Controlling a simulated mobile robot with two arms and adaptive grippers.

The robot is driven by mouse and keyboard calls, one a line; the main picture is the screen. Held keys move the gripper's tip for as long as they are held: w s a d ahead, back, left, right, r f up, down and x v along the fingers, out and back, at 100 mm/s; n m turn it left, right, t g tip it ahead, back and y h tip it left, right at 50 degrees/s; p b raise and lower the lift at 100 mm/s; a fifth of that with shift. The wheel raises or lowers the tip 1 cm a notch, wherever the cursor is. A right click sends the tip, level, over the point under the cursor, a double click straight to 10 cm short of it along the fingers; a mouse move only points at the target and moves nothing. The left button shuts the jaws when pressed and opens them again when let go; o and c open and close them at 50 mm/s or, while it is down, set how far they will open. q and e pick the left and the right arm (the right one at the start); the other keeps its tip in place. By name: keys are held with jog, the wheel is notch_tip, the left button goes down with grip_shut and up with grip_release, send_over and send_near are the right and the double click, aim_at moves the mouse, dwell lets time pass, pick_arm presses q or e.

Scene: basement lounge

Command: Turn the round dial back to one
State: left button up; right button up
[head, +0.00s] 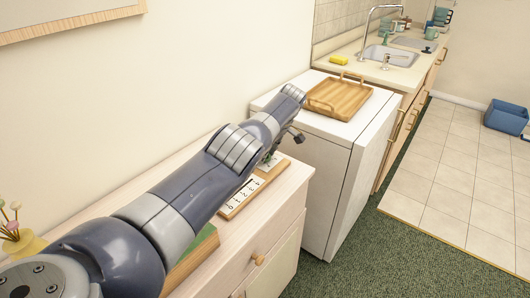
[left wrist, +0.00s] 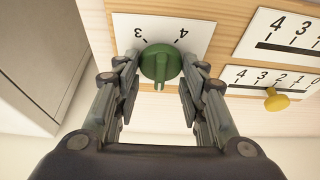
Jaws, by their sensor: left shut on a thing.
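The round dial (left wrist: 161,65) is green with a raised bar across it. It sits on a white plate (left wrist: 205,25) where the numbers 3 and 4 show on the far side; its other numbers are hidden. My left gripper (left wrist: 160,72) has its fingers on both sides of the dial and is shut on it. The wooden board (head: 238,206) with the white scales lies on the cabinet in the head view. There my left arm covers most of the dial's area. My right gripper is in neither view.
Beside the dial are two number scales, one with a yellow knob (left wrist: 277,100). The cabinet (head: 290,200) holds a green book (head: 195,255) and a yellow vase (head: 25,245). A white appliance (head: 330,150) with a wooden tray (head: 345,110) stands just beyond.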

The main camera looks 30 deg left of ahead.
pick_arm(q)
jog(key=o, duration=1)
jog(key=v, duration=1.2)
jog(key=shift+a, duration=0.1)
